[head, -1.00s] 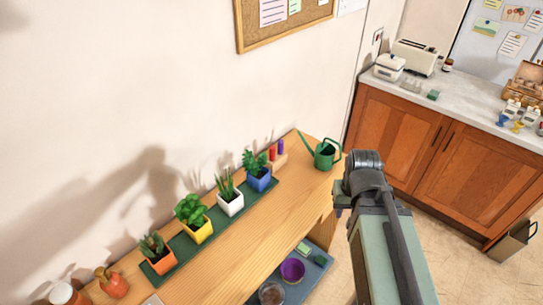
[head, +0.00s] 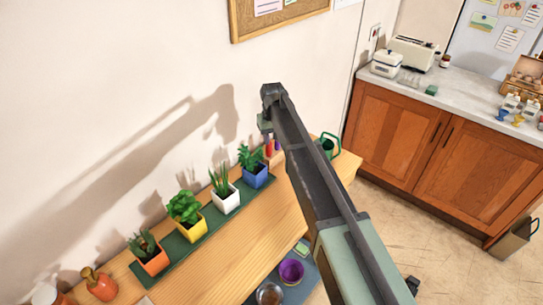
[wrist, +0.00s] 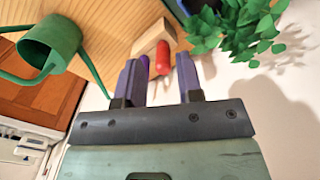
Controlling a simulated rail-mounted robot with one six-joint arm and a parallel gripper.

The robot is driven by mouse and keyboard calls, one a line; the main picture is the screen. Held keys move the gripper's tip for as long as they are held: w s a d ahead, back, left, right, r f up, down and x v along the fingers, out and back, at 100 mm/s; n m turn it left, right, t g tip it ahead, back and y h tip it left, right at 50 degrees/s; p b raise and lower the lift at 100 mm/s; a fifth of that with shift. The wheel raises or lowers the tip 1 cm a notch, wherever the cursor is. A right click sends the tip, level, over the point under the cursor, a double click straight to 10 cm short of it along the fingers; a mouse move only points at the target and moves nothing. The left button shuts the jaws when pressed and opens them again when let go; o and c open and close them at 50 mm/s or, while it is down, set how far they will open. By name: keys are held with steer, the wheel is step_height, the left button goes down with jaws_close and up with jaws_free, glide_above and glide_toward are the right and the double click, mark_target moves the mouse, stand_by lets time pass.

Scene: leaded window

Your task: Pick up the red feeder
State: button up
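My gripper is open and empty. In the head view, the red feeder (head: 268,149) stands at the back of the wooden bench (head: 240,240), just left of my arm. My arm hides part of the block there.
A green watering can (head: 329,146) stands right of the feeders. A blue pot (head: 255,179) with a leafy plant is close on their left, in a row of several potted plants on a green mat.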

glide_toward(269, 149)
steer(key=shift+w+a+f, duration=0.3)
steer(key=shift+w+f, duration=0.05)
steer(key=shift+w, duration=0.3)
steer(key=shift+w+d+n, duration=0.1)
steer(key=shift+w+n, duration=0.15)
steer(key=shift+n, duration=0.05)
steer(key=shift+s+d, duration=0.15)
steer(key=shift+s, duration=0.15)
step_height(269, 149, down, 11)
steer(key=b, duration=1.1)
steer(key=shift+w, duration=0.1)
steer(key=shift+r, duration=0.25)
steer(key=c, duration=0.4)
